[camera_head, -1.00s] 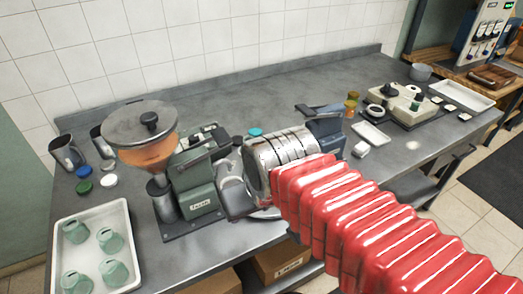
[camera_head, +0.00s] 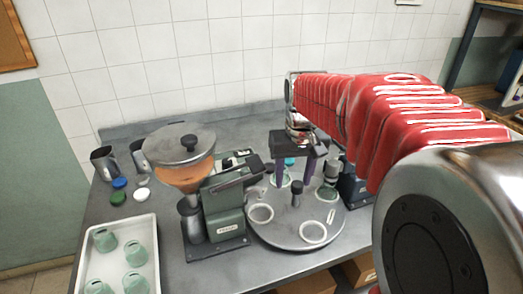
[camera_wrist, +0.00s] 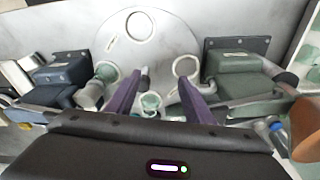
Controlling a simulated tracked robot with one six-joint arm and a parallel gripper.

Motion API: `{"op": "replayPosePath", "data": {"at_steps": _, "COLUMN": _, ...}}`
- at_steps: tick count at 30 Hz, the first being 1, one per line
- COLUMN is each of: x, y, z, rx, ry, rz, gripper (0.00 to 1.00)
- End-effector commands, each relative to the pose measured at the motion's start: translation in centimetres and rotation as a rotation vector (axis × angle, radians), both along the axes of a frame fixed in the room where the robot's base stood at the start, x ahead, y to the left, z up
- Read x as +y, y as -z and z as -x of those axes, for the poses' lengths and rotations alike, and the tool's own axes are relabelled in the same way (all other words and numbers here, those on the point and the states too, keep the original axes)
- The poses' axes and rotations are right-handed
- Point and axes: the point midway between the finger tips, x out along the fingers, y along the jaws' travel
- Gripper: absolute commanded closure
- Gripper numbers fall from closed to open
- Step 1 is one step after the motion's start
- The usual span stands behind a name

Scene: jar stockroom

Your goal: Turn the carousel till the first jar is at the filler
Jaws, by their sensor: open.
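The carousel (camera_head: 285,234) is a round grey turntable with ring seats and a short dark post (camera_head: 297,196) near its middle; it also shows in the wrist view (camera_wrist: 165,30). The filler (camera_head: 222,205) is a green machine with an orange-filled hopper, left of the carousel. One pale green jar (camera_wrist: 151,102) shows between my fingers in the wrist view, at the carousel's far side. Another jar (camera_wrist: 106,72) sits by the blue machine. The seat nearest the filler (camera_head: 260,213) and the front seat (camera_head: 313,233) look empty. My gripper (camera_head: 289,183) is open above the carousel, purple fingers pointing down.
A blue machine (camera_wrist: 52,78) stands on the carousel's other side. A white tray (camera_head: 92,240) with several green jars lies at the left. Coloured lids (camera_head: 118,197) and dark cups (camera_head: 104,163) stand behind it. The tiled wall is close behind the bench.

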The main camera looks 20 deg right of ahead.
Motion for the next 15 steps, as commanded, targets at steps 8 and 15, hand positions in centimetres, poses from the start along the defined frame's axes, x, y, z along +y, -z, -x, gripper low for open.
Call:
{"op": "replayPosePath", "data": {"at_steps": 8, "x": -3.7, "y": -0.5, "z": -4.4, "rx": 0.075, "ry": 0.022, "rz": -0.019, "gripper": 0.52}}
{"op": "replayPosePath", "data": {"at_steps": 15, "x": -5.5, "y": -2.6, "z": -7.1, "rx": 0.11, "ry": 0.01, "rz": -0.027, "gripper": 0.52}}
